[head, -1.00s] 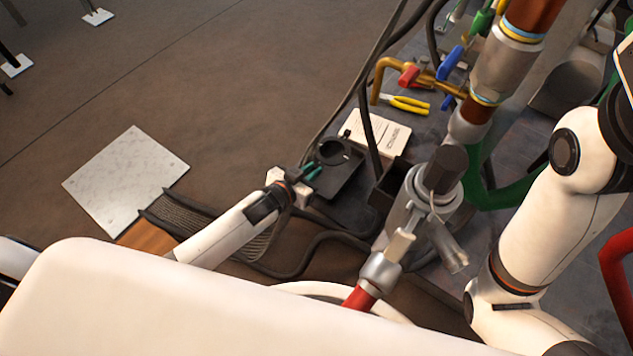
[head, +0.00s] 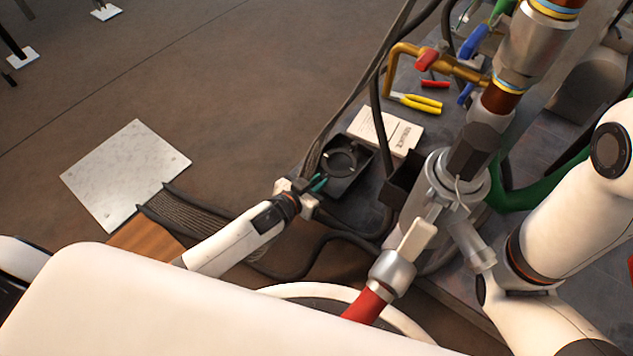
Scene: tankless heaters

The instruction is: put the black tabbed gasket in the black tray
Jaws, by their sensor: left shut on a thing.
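The black tabbed gasket (head: 355,155) is a dark ring within the outline of the black tray (head: 341,196). My left gripper (head: 318,183) has teal fingertips at the tray's left side and is shut on the gasket's near-left edge. The tab is hidden or too small to make out. I cannot tell whether the ring touches the tray floor or is held just above it. My right arm shows at the right, but its gripper is out of view.
A white booklet (head: 385,130) and yellow-handled pliers (head: 417,103) lie behind the tray. A dark open box (head: 401,182) and a metal pipe assembly (head: 445,190) stand close on its right. Black hoses run past its left side. A pale floor plate (head: 125,173) lies at left.

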